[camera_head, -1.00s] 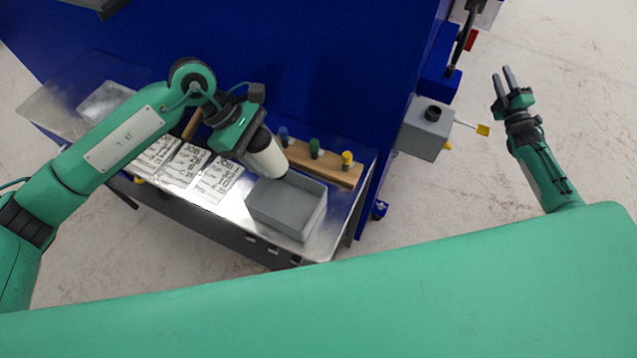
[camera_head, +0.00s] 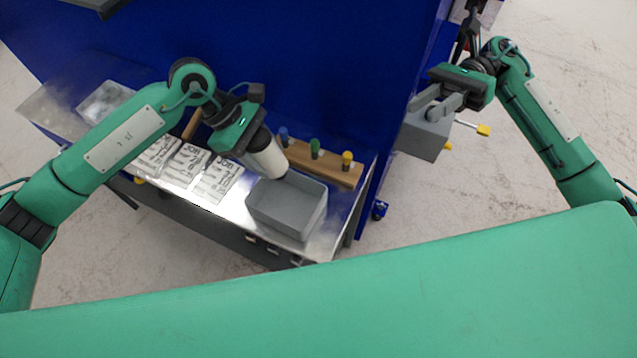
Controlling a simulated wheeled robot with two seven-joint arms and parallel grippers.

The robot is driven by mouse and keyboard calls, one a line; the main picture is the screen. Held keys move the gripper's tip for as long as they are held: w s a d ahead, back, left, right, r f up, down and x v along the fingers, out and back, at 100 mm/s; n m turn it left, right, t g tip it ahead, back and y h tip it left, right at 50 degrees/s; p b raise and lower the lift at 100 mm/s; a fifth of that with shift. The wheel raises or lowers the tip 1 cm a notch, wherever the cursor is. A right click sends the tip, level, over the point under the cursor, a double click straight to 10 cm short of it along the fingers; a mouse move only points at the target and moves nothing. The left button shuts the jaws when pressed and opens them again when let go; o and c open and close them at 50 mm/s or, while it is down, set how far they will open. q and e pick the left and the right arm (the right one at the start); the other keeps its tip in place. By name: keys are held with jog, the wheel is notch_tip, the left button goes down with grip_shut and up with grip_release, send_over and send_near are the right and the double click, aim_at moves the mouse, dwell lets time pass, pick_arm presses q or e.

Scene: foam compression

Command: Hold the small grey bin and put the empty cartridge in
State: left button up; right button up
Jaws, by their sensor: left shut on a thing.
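The small grey bin (camera_head: 288,209) is an open, empty-looking box at the right end of the metal shelf. My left gripper (camera_head: 254,143) is shut on the white cartridge (camera_head: 267,162), which has a dark end. It holds the cartridge tilted, its lower end by the bin's upper left corner; I cannot tell whether they touch. My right gripper (camera_head: 436,104) is open and empty.
A wooden rack (camera_head: 325,165) with blue, green and yellow-topped pegs stands behind the bin. Printed job cards (camera_head: 184,166) lie left of it. The blue machine wall (camera_head: 330,70) rises behind the shelf. The grey box (camera_head: 424,138) with a yellow-tipped lever (camera_head: 483,130) sticks out right.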

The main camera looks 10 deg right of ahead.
jog(key=s+a+f+n+g+h, duration=0.1)
jog(key=s+a+f+n+h, duration=0.2)
jog(key=s+a+f+h, duration=0.15)
jog(key=n+t+h, duration=0.6)
jog(key=t+h, duration=0.2)
jog(key=h, duration=0.2)
send_near(315, 216)
jog(key=f, duration=0.7)
jog(key=a+f, duration=0.1)
jog(key=f, duration=0.3)
jog(key=shift+s+f, duration=0.15)
jog(key=shift+s, duration=0.05)
grip_shut()
